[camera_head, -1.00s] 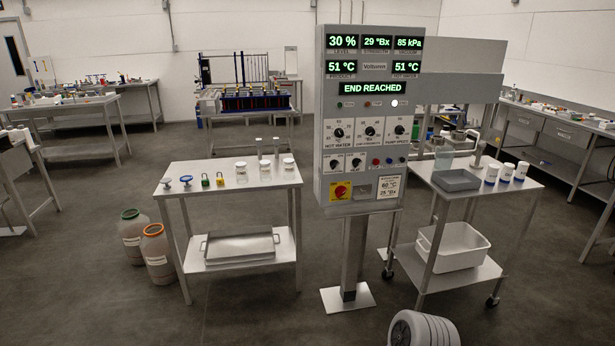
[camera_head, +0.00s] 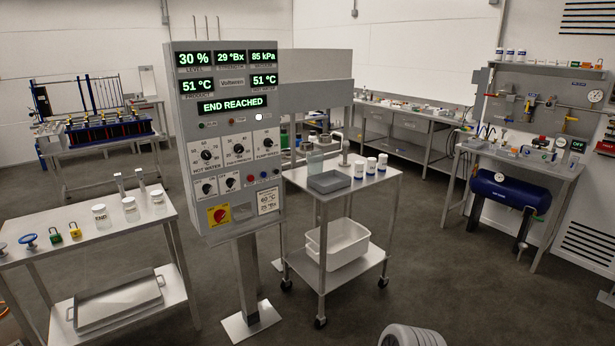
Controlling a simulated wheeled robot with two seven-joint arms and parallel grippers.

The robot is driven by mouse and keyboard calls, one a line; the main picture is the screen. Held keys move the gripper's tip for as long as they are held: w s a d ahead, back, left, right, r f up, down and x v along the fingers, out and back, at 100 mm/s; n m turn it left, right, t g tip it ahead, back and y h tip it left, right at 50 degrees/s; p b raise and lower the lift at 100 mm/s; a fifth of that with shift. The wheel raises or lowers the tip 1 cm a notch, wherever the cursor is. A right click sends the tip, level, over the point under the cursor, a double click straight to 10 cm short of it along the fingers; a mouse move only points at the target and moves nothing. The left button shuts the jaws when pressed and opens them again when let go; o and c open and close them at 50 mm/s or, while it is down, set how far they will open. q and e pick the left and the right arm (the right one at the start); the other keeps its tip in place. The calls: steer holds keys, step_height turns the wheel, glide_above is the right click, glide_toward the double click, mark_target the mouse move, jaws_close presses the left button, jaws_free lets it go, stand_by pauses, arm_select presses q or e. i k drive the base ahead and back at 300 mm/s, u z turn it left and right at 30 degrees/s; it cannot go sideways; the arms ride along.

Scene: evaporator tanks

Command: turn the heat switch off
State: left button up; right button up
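The grey control panel (camera_head: 228,140) stands on a post left of the middle in the head view. Its screens read 30 %, 29 °Bx, 85 kPa, 51 °C twice and END REACHED. A lower row holds two small black switches, a left one (camera_head: 207,189) and a right one (camera_head: 230,183). Their labels are too small to read surely, so I cannot tell which is the heat switch or its setting. Three larger dials, such as the hot water dial (camera_head: 207,155), sit above. Neither of my grippers is in view.
A steel table (camera_head: 95,245) with jars and padlocks stands left of the panel. A wheeled cart (camera_head: 345,190) with a grey tray (camera_head: 329,182) and white tub (camera_head: 337,244) stands close on its right. A bench with a blue tank (camera_head: 505,195) is at right. Floor between is clear.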

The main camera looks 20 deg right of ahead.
mark_target(229, 182)
steer(key=z, duration=0.5)
steer(key=i, duration=0.85)
steer(key=u, duration=0.55)
steer(key=i, duration=0.9)
steer(key=u, duration=1.05)
